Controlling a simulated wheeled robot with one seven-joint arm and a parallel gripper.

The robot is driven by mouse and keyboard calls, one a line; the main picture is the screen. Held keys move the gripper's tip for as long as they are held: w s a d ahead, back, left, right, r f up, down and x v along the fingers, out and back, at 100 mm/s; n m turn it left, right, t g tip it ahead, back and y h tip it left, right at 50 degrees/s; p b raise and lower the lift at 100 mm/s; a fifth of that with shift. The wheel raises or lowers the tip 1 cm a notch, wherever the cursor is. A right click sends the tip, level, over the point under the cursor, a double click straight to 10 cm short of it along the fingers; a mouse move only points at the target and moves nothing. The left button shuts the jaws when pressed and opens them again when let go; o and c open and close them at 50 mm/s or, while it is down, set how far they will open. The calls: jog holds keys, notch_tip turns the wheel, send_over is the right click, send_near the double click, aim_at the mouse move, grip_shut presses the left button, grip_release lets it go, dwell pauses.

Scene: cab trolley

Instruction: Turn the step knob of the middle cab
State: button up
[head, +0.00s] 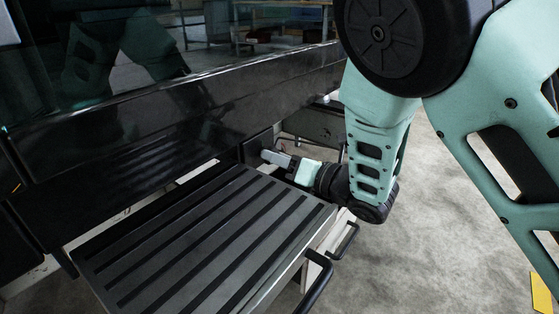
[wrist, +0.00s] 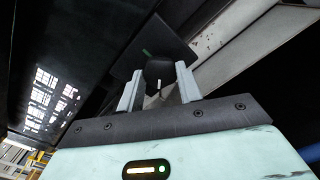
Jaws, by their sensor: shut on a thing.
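The head view shows my gripper (head: 270,156) at the plate (head: 257,147) under the cab's black body (head: 170,125), just beyond the far edge of the ribbed step (head: 200,240). The knob itself is hidden there by the fingers.
Two black handles, a near one (head: 316,282) and a farther one (head: 345,241), stick out from the step's right side. Grey concrete floor (head: 440,250) lies open at the right, with a yellow patch (head: 541,294) at the edge. A pale beam (wrist: 235,45) passes beside the plate.

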jog(key=n, duration=0.5)
jog(key=shift+n, duration=0.3)
dwell(0.4)
jog(key=o, duration=1)
jog(key=shift+d, duration=0.1)
